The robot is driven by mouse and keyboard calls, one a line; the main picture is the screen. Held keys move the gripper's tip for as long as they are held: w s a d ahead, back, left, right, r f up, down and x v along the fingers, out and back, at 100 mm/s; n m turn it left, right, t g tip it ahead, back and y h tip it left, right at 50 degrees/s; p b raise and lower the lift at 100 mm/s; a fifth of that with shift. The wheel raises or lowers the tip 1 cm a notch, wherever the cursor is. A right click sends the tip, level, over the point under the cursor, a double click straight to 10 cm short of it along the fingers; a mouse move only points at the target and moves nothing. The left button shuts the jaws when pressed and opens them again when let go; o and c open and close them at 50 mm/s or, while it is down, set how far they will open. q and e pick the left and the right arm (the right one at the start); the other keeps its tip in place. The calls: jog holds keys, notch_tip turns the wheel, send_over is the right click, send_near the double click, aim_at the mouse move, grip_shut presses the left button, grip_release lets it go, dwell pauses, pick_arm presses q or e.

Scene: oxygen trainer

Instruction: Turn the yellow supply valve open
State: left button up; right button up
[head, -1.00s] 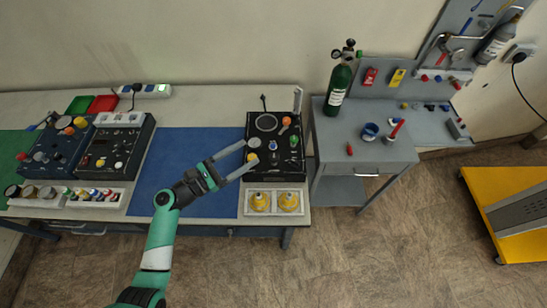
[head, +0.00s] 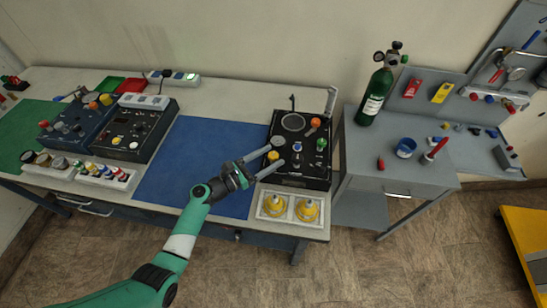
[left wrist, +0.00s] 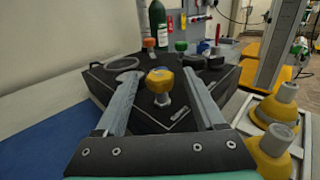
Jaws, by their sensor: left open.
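The yellow supply valve (head: 273,156) is a small yellow knob at the front left of the black oxygen trainer panel (head: 310,178). In the left wrist view the yellow knob (left wrist: 160,80) stands on a metal stem, between and a little beyond my fingers. My left gripper (head: 270,161) is open, with one finger on each side of the knob; I cannot tell whether either finger touches it. It also shows in the left wrist view (left wrist: 168,100), with nothing held. My right gripper is not in view.
An orange knob (head: 315,122) and a green knob (head: 321,144) stand on the same panel. A tray with two yellow fittings (head: 306,210) sits in front of it. A green cylinder (head: 376,92) stands on the cart at right. The blue mat (head: 190,165) is clear.

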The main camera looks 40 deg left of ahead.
pick_arm(q)
jog(key=shift+w+d, duration=0.15)
jog(key=shift+w, duration=0.65)
jog(key=shift+c, duration=0.2)
grip_shut()
